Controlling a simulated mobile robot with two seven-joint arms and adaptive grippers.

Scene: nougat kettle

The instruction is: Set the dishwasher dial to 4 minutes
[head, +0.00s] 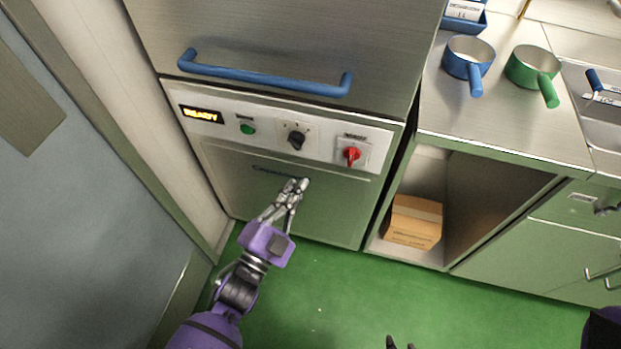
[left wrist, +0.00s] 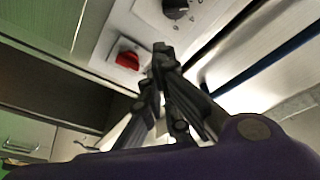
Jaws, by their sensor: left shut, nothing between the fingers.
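The dishwasher (head: 290,200) is a steel cabinet with a light control strip. On the strip, from left to right, are a lit display reading READY (head: 201,115), a green button (head: 247,128), a black dial (head: 296,140) and a red switch (head: 351,154). The black dial shows at the top of the left wrist view (left wrist: 176,8), with the red switch (left wrist: 128,57) lower left. Dark tips at the bottom edge may be my right gripper (head: 400,344).
A blue bar handle (head: 265,79) crosses the hood above the strip. To the right, a steel counter holds a blue pan (head: 467,60) and a green pan (head: 533,68). A cardboard box (head: 414,221) sits on the open shelf below. The green floor is clear.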

